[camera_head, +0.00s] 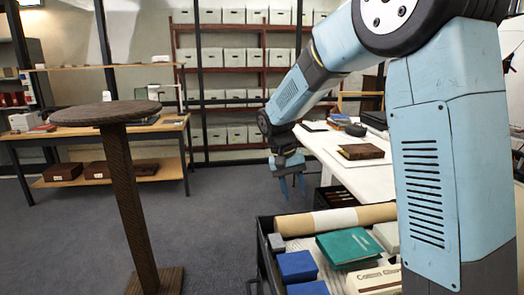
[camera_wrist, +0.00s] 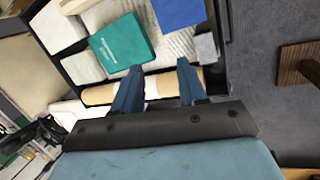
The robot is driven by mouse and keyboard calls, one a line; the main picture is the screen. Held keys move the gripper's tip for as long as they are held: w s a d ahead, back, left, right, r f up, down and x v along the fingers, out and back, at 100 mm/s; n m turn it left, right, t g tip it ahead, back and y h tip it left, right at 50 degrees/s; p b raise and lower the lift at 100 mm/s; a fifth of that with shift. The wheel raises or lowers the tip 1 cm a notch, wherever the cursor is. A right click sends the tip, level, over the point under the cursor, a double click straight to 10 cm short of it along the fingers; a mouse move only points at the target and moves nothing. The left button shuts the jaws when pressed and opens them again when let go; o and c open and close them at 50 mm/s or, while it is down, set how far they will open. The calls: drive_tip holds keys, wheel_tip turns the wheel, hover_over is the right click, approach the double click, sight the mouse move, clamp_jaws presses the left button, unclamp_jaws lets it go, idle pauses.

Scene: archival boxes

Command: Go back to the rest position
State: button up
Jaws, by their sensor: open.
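My gripper (camera_head: 291,188) hangs at the end of my bent blue arm, in the middle of the head view, with its fingers pointing down. It is open and empty, in the air just beyond the dark cart and left of the white table. In the wrist view my gripper (camera_wrist: 158,75) shows two blue fingers spread apart, with nothing between them. Beyond the fingers lies the cart's load, including a brown cardboard tube (camera_wrist: 100,94) with a pale band.
The dark cart (camera_head: 264,250) holds a teal box (camera_head: 349,246), blue boxes (camera_head: 297,266), white boxes and the tube (camera_head: 325,220). A white table (camera_head: 350,172) stands right, with a brown book (camera_head: 360,152). A round stand (camera_head: 108,113) is left. Carpet between is clear.

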drive_tip(key=s+d+r+t+y, duration=0.3)
drive_tip(key=s+d+r, duration=0.6)
drive_tip(key=s, duration=0.1)
drive_tip(key=s+d+r+t, duration=0.1)
drive_tip(key=s+d+t, duration=0.1)
drive_tip(key=s, duration=0.5)
drive_tip(key=s+d+r+t, duration=0.1)
drive_tip(key=s+d+t, duration=0.1)
drive_tip(key=s, duration=0.5)
drive_tip(key=shift+s+d, duration=0.35)
drive_tip(key=shift+d, duration=0.3)
